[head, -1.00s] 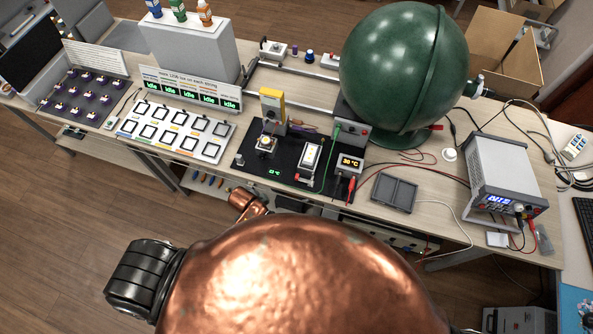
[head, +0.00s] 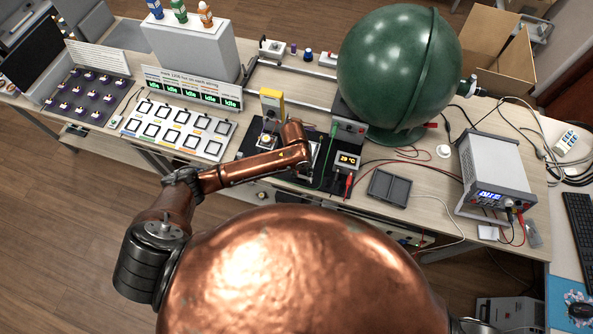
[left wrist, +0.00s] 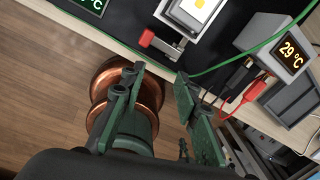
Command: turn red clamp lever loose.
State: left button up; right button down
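The red clamp lever (left wrist: 147,38) shows in the left wrist view as a red grip at the end of a metal bar, at the front edge of a clamp (left wrist: 183,35) holding a lit yellow-white piece. My left gripper (left wrist: 160,74) has two green fingers spread apart with nothing between them. Its tips lie just below the lever in that picture, apart from it. In the head view my copper left arm reaches over the black mat and hides the lever and most of the clamp. My right gripper is not in view.
A temperature box (left wrist: 290,51) reading 29 °C, red and black plugs and a green wire (left wrist: 235,55) lie right of the clamp. In the head view a green sphere (head: 398,68) stands behind, a grey tray (head: 389,188) and a power supply (head: 495,172) to the right.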

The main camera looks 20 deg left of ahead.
aim_at(303, 176)
pick_arm(q)
jog(key=w+a+m, duration=0.1)
jog(key=w+a+r+m+y, duration=0.1)
jog(key=m, duration=0.1)
jog(key=shift+w+a, duration=0.2)
jog(key=shift+a, duration=0.15)
notch_tip(303, 176, down, 8)
jog(key=shift+r+p, duration=0.2)
jog(key=shift+p, duration=0.1)
grip_shut()
dwell(0.4)
